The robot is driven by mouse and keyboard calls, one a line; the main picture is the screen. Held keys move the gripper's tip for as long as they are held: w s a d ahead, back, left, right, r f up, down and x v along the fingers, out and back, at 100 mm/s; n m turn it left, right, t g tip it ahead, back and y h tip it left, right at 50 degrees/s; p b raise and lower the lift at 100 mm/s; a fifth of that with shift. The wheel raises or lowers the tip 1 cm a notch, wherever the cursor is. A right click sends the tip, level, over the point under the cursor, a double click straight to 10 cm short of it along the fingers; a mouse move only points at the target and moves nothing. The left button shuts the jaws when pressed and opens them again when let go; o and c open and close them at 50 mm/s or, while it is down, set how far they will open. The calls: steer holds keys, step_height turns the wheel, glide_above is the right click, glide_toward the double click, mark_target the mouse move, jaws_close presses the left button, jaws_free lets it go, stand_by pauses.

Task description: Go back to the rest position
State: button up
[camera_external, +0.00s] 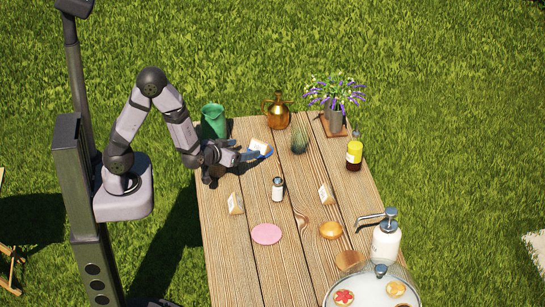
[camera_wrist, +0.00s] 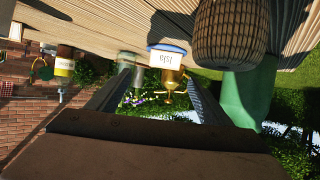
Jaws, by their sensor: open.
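My gripper (camera_external: 238,156) is at the left edge of the wooden table, low over the boards, with the arm bent down from its base. In the wrist view my gripper (camera_wrist: 157,78) shows two dark fingers spread apart with nothing held between them. Beyond the fingertips, a small white name card (camera_wrist: 167,60) reading "Isla" stands by a blue disc (camera_wrist: 167,48). In the outside view the card (camera_external: 259,145) and the blue disc (camera_external: 268,154) are just right of the gripper. Whether a finger touches the disc is unclear.
A green container (camera_external: 213,121) stands close behind the gripper, and a brass jug (camera_external: 278,115) behind the card. A woven rounded object (camera_wrist: 230,35) is near in the wrist view. A small bottle (camera_external: 278,189) and a card block (camera_external: 235,204) stand in front. Above the arm is clear.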

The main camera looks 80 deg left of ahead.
steer(key=d+m+h+p, duration=0.1)
steer(key=d+h, duration=0.1)
steer(key=d, duration=0.1)
steer(key=d+m+h+p, duration=0.1)
steer(key=d+h, duration=0.1)
steer(key=d, duration=0.1)
steer(key=d+h+p, duration=0.1)
steer(key=d, duration=0.2)
steer(key=shift+w+m+g+h, duration=0.35)
steer(key=shift+m+g+h, duration=0.05)
steer(key=s+d+h, duration=0.1)
steer(key=s+d+m+g+p, duration=0.1)
steer(key=d, duration=0.1)
steer(key=s+d+m+h, duration=0.1)
steer(key=d, duration=0.1)
steer(key=shift+s+r+g+h+p, duration=0.1)
steer(key=shift+r+g+h+p, duration=0.2)
steer(key=shift+r+g+p, duration=0.1)
steer(key=s+r+m+g+p, duration=0.3)
steer(key=s+g, duration=0.4)
steer(key=s, duration=0.9)
steer(key=shift+d+r+m+h, duration=0.3)
steer(key=shift+r+m, duration=0.2)
steer(key=shift+r, duration=0.2)
